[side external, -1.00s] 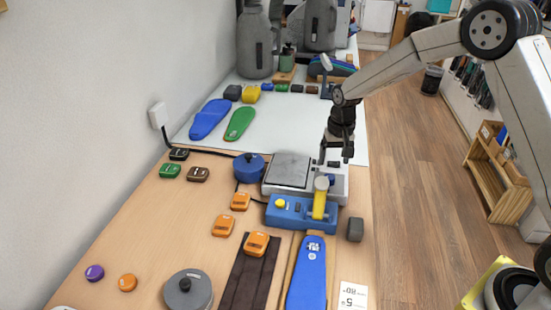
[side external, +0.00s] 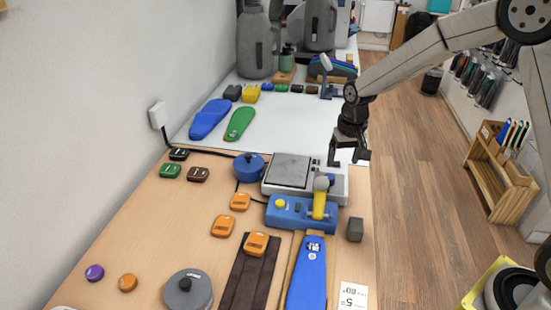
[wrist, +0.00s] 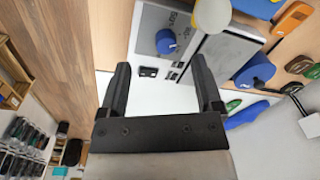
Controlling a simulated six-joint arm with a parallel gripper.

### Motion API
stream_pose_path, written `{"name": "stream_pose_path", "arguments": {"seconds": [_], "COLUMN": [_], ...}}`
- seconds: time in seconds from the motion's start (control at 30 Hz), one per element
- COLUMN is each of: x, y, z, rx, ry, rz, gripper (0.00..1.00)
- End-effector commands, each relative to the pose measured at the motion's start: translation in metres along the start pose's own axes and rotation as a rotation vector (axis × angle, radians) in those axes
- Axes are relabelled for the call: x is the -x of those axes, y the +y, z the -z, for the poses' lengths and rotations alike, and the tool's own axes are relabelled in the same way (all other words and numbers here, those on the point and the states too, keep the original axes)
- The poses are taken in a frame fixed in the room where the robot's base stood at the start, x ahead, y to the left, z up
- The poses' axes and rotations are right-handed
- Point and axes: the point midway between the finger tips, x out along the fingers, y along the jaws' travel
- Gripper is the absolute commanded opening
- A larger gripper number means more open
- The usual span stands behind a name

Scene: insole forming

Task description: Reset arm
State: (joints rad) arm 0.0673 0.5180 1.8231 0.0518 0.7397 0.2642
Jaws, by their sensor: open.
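My gripper (side external: 350,158) is open and empty in the side external view, in the air over the right edge of the table, beside the grey-topped machine (side external: 290,170). In the wrist view my gripper (wrist: 160,82) shows two dark fingers spread apart with nothing between them. A blue device with a yellow lever (side external: 320,205) stands in front of the machine. A blue insole (side external: 306,275) lies on a wooden board at the front. A blue insole (side external: 210,119) and a green insole (side external: 239,124) lie on the white surface at the back left.
Orange blocks (side external: 223,226) and a grey lidded pot (side external: 188,291) stand on the table's left and front. A small dark block (side external: 355,229) is near the right edge. A wooden rack (side external: 500,175) stands on the floor.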

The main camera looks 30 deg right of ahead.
Motion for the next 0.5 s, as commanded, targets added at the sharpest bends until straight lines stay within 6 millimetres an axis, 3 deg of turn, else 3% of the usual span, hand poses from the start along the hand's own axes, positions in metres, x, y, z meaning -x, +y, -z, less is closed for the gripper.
{"name": "stream_pose_path", "arguments": {"seconds": [0.5], "x": [0.02], "y": [0.024], "z": [-0.119], "rx": [0.259], "ry": [0.121], "rz": [0.002], "gripper": [0.83]}}
